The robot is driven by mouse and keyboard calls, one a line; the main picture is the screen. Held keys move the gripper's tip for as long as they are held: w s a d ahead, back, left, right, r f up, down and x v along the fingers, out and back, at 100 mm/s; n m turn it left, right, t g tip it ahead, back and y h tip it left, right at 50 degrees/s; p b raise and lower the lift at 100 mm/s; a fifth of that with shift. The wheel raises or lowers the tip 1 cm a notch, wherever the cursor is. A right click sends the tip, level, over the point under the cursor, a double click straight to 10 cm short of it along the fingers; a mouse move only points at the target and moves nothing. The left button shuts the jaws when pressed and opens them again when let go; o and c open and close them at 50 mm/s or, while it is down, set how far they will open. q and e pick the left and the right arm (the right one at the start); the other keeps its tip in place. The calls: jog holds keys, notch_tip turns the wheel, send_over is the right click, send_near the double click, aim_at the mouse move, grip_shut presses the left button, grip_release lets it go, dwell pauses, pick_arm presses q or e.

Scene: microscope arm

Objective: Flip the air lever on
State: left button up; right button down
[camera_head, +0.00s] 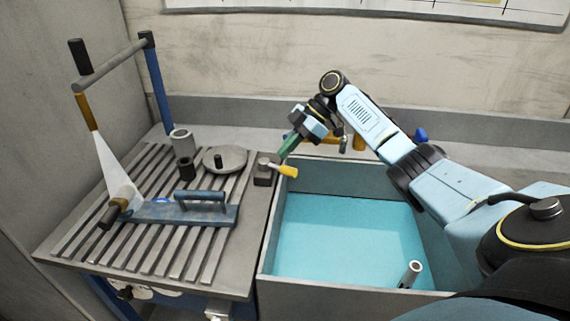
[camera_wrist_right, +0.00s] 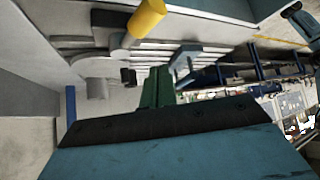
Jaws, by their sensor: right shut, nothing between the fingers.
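The air lever has a yellow handle (camera_head: 286,171) on a small grey valve body (camera_head: 264,170), at the rim between the slatted table and the basin. The handle points right, over the basin edge. In the right wrist view the yellow handle (camera_wrist_right: 147,18) shows at the top, beyond and above the fingers. My right gripper (camera_head: 284,154) is shut and empty, its green fingers pointing down just behind the lever. The green fingers (camera_wrist_right: 158,88) also show in the right wrist view. I cannot tell whether they touch the lever. My left gripper is not in view.
The slatted table (camera_head: 75,248) holds a blue tool with a handle (camera_head: 200,198), a round grey plate (camera_head: 225,158) and cylinders (camera_head: 181,140). A jointed arm on a blue post (camera_head: 157,85) stands at the left. The blue basin (camera_head: 350,240) has a short pipe (camera_head: 411,273).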

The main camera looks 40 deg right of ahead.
jog(key=shift+w+d+r, duration=0.2)
jog(key=shift+d+r, duration=0.4)
jog(key=shift+r, duration=0.1)
jog(key=shift+w+d+r, duration=0.2)
jog(key=shift+d+r, duration=0.35)
jog(key=shift+r, duration=0.1)
